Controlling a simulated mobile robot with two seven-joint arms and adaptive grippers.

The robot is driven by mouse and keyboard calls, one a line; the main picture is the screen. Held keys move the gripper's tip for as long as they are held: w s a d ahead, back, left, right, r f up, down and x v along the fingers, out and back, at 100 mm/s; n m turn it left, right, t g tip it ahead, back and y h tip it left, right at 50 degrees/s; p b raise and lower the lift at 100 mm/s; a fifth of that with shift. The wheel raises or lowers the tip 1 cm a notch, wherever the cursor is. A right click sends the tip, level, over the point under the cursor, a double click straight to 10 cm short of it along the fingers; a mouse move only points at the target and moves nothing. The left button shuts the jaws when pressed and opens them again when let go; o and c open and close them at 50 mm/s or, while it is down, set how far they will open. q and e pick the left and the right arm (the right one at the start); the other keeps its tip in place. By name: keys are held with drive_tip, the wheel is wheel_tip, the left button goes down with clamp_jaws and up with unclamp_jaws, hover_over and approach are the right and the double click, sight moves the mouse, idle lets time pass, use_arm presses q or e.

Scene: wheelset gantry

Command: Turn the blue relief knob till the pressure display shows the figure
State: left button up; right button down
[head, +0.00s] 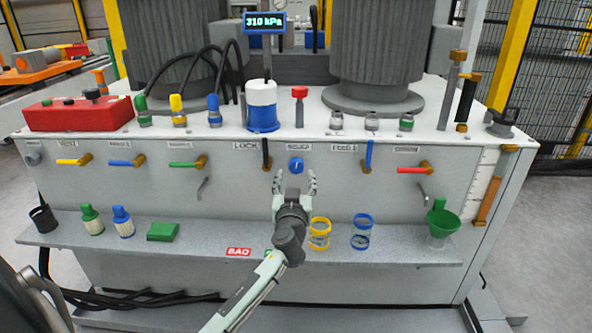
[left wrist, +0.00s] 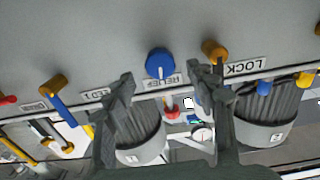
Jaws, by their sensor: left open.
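The blue relief knob (head: 296,165) is on the front panel of the white cabinet, between the LOCK lever and the FEED 1 lever. In the left wrist view the knob (left wrist: 160,63) has a white pointer mark and sits beyond the fingertips, above the RELIEF label. My left gripper (head: 294,180) is open and empty, just in front of and slightly below the knob, apart from it. In the left wrist view its two fingers (left wrist: 163,80) stand either side of the knob's line. The pressure display (head: 264,22) reads 310 kPa. My right gripper is not in view.
A shelf (head: 400,249) below carries yellow rings (head: 319,233), blue rings (head: 361,231) and a green funnel (head: 440,221). A red box (head: 80,115) stands on top.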

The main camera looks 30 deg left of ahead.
sight(296, 169)
use_arm(q)
drive_tip(key=x, duration=0.4)
drive_tip(key=shift+w+a, duration=0.1)
drive_tip(key=shift+w, duration=0.2)
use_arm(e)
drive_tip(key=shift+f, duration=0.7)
use_arm(q)
drive_tip(key=shift+c, duration=0.2)
drive_tip(key=shift+f, duration=0.1)
drive_tip(key=c, duration=1.1)
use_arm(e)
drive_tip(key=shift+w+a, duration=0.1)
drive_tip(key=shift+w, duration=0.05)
use_arm(q)
drive_tip(key=shift+f+n+b, duration=0.1)
drive_tip(key=shift+n+b, duration=0.2)
drive_tip(key=shift+b, duration=0.6)
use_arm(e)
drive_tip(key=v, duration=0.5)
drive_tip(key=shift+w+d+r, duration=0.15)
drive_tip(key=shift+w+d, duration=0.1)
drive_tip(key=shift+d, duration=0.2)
